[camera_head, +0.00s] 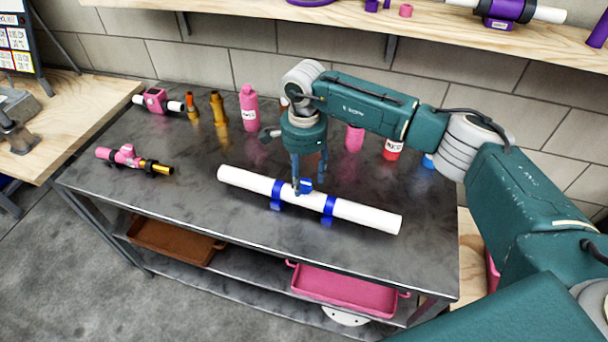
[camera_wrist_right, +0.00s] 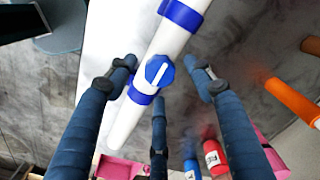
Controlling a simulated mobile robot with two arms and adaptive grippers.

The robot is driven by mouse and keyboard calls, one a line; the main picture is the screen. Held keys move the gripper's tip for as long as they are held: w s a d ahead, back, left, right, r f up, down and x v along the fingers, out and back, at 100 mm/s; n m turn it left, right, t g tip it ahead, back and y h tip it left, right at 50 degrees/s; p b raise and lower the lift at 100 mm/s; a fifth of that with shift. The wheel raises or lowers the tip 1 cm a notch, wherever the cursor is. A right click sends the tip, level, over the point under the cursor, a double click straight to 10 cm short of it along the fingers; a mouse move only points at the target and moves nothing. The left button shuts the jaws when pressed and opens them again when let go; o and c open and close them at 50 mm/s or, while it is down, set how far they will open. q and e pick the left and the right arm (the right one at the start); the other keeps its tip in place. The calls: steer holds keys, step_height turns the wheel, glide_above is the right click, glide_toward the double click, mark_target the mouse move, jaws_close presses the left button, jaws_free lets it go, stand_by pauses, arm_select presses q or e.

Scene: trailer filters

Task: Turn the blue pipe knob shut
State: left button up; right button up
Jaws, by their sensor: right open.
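The blue pipe knob (camera_head: 306,185) sits on a long white pipe (camera_head: 365,214) lying on the dark metal table. In the right wrist view the knob (camera_wrist_right: 160,70) is round with a white line across it, between two blue bands on the pipe (camera_wrist_right: 128,122). My right gripper (camera_head: 307,178) points down at the knob, and one finger partly covers it in the head view. In the right wrist view my gripper's (camera_wrist_right: 159,78) fingers are spread around the knob, with nothing held; contact cannot be told. My left gripper is not in view.
Pink pipe fittings (camera_head: 128,158), orange fittings (camera_head: 219,108) and a pink bottle (camera_head: 249,108) stand toward the table's back and left. A pink tray (camera_head: 345,290) rests on the lower shelf. The table front is clear.

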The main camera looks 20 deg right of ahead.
steer(key=shift+f, duration=0.7)
steer(key=shift+c, duration=1.3)
steer(key=c, duration=0.9)
steer(key=shift+f+m+b, duration=0.1)
steer(key=shift+m+b, duration=0.45)
steer(key=shift+m, duration=0.05)
steer(key=shift+m+b, duration=0.95)
steer(key=shift+m, duration=0.25)
steer(key=m+b, duration=0.2)
steer(key=m, duration=0.1)
steer(key=shift+m, duration=0.4)
steer(key=m+b, duration=0.2)
steer(key=m, duration=0.3)
steer(key=shift+b, duration=0.4)
arm_select(q)
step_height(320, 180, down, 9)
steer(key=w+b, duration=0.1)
steer(key=shift+b, duration=0.35)
arm_select(e)
steer(key=m, duration=0.5)
steer(key=shift+m, duration=0.3)
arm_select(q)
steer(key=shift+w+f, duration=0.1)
